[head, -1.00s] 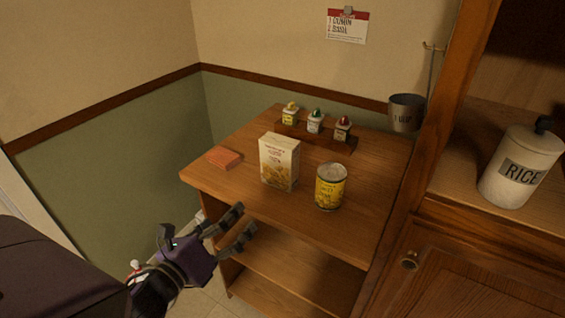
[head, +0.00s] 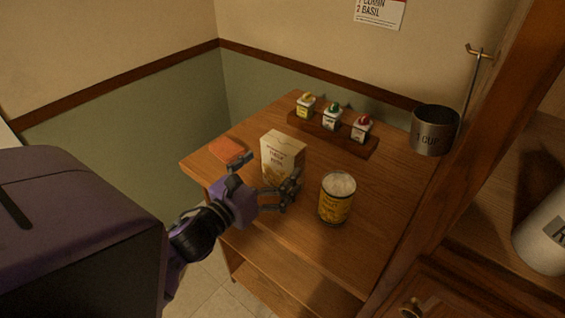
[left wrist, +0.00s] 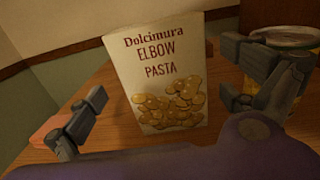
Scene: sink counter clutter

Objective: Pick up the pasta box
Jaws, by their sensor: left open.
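The pasta box (head: 283,156) is a cream carton standing upright on the wooden stand. Its front, printed "Elbow Pasta" with a pasta picture, faces me in the left wrist view (left wrist: 167,70). My left gripper (head: 265,174) is open in front of the box, one finger toward each side of it. In the left wrist view its fingers (left wrist: 170,112) stand apart, with the box upright between and beyond them; I cannot tell whether either touches it. The lower part of the box is partly hidden by the gripper in the head view. My right gripper is not in view.
A yellow can (head: 337,200) stands close to the right of the box, near the right finger. An orange block (head: 227,149) lies to the left. Behind is a rack (head: 320,131) with three spice containers. A metal cup (head: 434,131) hangs at right.

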